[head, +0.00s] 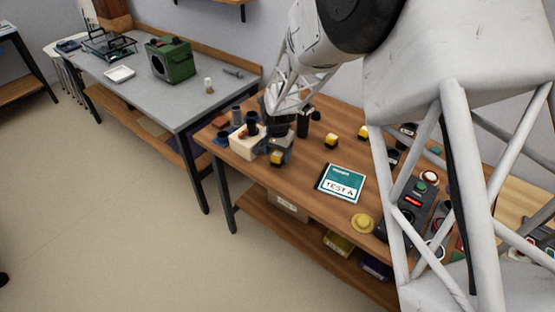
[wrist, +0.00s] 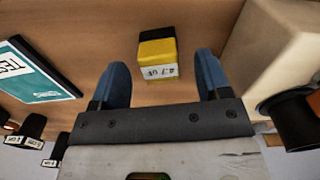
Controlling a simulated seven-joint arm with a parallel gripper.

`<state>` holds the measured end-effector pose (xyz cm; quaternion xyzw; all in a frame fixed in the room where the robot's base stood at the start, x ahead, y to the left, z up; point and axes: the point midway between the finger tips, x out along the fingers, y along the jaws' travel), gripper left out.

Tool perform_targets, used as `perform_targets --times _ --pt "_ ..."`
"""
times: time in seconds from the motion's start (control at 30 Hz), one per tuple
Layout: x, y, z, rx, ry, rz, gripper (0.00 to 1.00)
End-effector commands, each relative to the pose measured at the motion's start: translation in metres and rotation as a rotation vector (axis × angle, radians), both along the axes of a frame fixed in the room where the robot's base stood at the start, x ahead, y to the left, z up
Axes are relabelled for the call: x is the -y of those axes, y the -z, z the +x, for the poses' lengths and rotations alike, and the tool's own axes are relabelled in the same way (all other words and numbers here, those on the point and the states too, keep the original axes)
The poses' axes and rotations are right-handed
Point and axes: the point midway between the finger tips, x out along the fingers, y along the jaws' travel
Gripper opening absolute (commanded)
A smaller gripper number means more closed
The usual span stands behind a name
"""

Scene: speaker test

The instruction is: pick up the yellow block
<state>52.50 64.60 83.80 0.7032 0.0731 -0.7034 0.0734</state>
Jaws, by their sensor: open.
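A yellow block with a black end and a white printed label (wrist: 157,54) is on the brown wooden bench, beyond and between my fingertips in the wrist view. In the head view, a yellow-and-black block (head: 277,158) shows at my gripper's lower end. My gripper (head: 280,148) points down over the bench, and its two blue fingers stand apart in the wrist view (wrist: 162,72). I see no finger touching the block. Two similar yellow-and-black blocks, one in the middle (head: 331,141) and one farther right (head: 363,132), stand on the bench.
A pale block-shaped stand (head: 244,145) with dark cylinders is close left of my gripper. A teal TEST A box (head: 341,184) lies to the right, a yellow round piece (head: 362,223) near the front edge. A grey table (head: 185,92) with a green case (head: 171,60) stands left.

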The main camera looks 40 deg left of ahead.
Motion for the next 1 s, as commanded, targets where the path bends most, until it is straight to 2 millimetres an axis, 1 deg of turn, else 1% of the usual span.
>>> perform_targets --times 0.1,0.2,0.3,0.87,0.9,0.97,1.0 --pt "0.0 0.015 0.0 0.0 0.0 0.0 0.7" --pt "0.0 0.024 0.0 -0.001 0.0 -0.001 0.7" --pt "0.0 0.03 0.0 0.0 0.0 0.0 0.7" --pt "0.0 0.031 0.0 0.0 0.0 0.0 0.7" --pt "0.0 0.031 0.0 0.0 0.0 0.0 0.69" --pt "0.0 0.031 0.0 0.0 0.0 0.0 0.59" --pt "0.0 0.031 0.0 0.0 0.0 0.0 0.53"
